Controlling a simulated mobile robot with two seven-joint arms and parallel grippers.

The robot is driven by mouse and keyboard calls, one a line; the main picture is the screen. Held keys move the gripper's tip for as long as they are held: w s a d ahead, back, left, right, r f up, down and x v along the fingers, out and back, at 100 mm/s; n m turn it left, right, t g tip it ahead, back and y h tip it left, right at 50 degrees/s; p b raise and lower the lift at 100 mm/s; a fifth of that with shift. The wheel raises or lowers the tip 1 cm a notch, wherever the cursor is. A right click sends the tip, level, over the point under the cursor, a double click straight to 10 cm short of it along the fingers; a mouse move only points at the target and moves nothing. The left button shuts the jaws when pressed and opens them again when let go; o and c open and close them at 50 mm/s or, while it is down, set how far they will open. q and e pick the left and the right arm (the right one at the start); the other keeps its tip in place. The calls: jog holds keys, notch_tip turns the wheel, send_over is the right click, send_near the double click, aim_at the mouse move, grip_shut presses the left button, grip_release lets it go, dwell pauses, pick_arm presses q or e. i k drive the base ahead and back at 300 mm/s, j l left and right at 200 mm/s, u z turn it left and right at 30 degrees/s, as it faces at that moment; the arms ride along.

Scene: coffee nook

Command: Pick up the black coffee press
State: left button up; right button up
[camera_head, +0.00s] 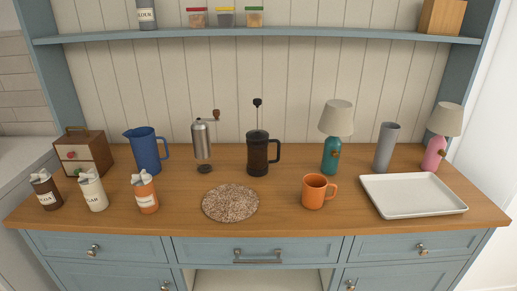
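The black coffee press (258,155) stands upright near the middle of the wooden counter, towards the back. Its plunger rod and knob rise straight up from the lid, and its handle points to the right. Its glass body looks dark. Nothing hides it. Neither of my grippers shows in the head view.
On the counter (330,222), a steel grinder (202,141) stands left of the press and a teal lamp (332,145) right of it. A round speckled mat (230,203) and orange mug (315,191) lie in front. A white tray (413,194) is right; a blue jug (146,149) is left.

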aim_at(257, 142)
jog(key=i+l+z, duration=0.6)
jog(key=i+l, duration=0.1)
jog(key=l, duration=0.1)
